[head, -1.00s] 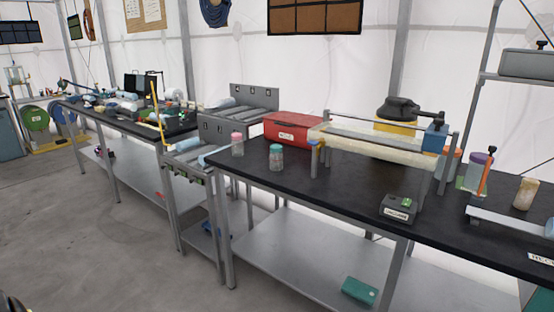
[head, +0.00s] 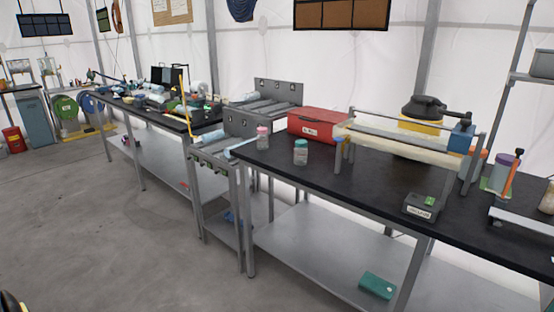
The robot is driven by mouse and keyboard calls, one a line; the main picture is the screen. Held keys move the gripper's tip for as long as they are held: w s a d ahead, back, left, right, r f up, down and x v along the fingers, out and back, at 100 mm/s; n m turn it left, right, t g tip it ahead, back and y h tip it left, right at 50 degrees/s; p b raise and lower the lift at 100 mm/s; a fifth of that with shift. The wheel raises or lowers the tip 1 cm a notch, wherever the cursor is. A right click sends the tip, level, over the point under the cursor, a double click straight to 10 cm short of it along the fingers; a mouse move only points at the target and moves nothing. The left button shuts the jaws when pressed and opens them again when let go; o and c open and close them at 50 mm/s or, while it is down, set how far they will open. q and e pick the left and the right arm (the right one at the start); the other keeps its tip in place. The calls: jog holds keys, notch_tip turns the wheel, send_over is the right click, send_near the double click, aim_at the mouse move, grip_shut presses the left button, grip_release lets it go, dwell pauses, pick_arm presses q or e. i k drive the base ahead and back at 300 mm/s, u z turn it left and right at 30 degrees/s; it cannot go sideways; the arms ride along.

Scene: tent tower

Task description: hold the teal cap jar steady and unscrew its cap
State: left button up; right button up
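The teal cap jar (head: 300,152) stands upright on the black table top (head: 290,172), near its left end, with its cap on. A jar with a pink cap (head: 263,139) stands a little behind it to the left. Neither of my grippers shows in the head view; only a small dark and yellow piece shows at the bottom left corner, and I cannot tell what it is. Nothing touches the teal cap jar.
A red box (head: 318,125) sits behind the jars. A framed rack (head: 400,140) stands to their right, with a dark labelled device (head: 420,206) in front. A teal box (head: 377,285) lies on the lower shelf (head: 320,250). Open grey floor (head: 120,240) lies at the left.

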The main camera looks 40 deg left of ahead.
aim_at(300, 154)
jog(key=u, duration=0.25)
jog(key=k, duration=0.4)
jog(key=u, duration=1.6)
jog(key=i, duration=1.8)
jog(key=z, duration=0.85)
jog(key=i, duration=1.25)
jog(key=z, duration=1.2)
